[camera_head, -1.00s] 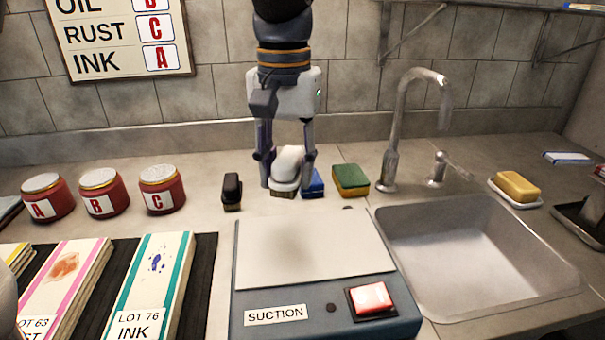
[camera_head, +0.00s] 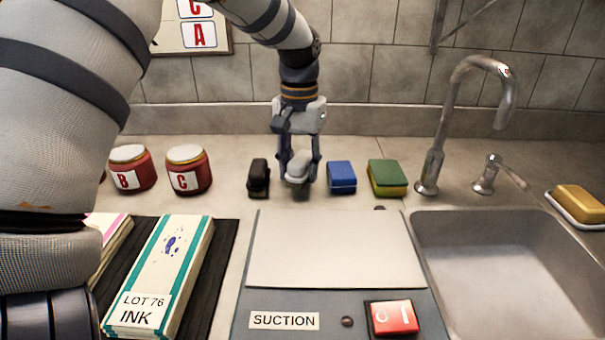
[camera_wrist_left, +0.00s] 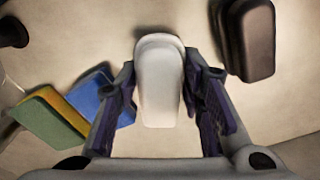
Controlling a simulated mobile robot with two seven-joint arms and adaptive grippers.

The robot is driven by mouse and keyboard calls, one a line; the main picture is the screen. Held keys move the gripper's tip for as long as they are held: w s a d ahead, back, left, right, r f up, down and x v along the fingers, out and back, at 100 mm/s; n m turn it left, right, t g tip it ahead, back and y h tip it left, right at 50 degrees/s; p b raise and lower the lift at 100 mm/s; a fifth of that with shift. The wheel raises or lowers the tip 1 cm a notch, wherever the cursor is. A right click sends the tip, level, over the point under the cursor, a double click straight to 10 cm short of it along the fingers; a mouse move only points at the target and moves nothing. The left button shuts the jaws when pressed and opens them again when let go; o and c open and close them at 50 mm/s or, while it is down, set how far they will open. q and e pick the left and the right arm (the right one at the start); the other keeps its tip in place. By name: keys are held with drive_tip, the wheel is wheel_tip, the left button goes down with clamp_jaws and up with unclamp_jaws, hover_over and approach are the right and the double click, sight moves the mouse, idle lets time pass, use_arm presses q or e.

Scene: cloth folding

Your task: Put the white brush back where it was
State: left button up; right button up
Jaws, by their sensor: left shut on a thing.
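My left gripper (camera_head: 299,176) is shut on the white brush (camera_head: 299,165), with one finger on each side of it. The brush is upright over the counter, in the gap between a black brush (camera_head: 258,177) and a blue sponge (camera_head: 341,176). I cannot tell whether its underside touches the counter. In the left wrist view the white brush (camera_wrist_left: 160,85) lies between the fingers of the left gripper (camera_wrist_left: 160,95), with its pale top facing the camera. The black brush (camera_wrist_left: 248,40) and the blue sponge (camera_wrist_left: 100,98) show on either side, apart from it. My right gripper is out of view.
A green and yellow sponge (camera_head: 387,178) sits right of the blue one, before the faucet (camera_head: 440,140) and sink (camera_head: 500,270). The suction plate (camera_head: 335,250) is in front. Red jars (camera_head: 188,172) stand left. My own arm covers the left foreground.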

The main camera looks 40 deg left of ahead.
sight(300, 158)
use_arm(q)
drive_tip(key=shift+f, duration=0.9)
drive_tip(key=shift+f, duration=0.15)
drive_tip(key=o, duration=1.1)
wheel_tip(300, 158, up, 12)
drive_tip(key=shift+r, duration=0.2)
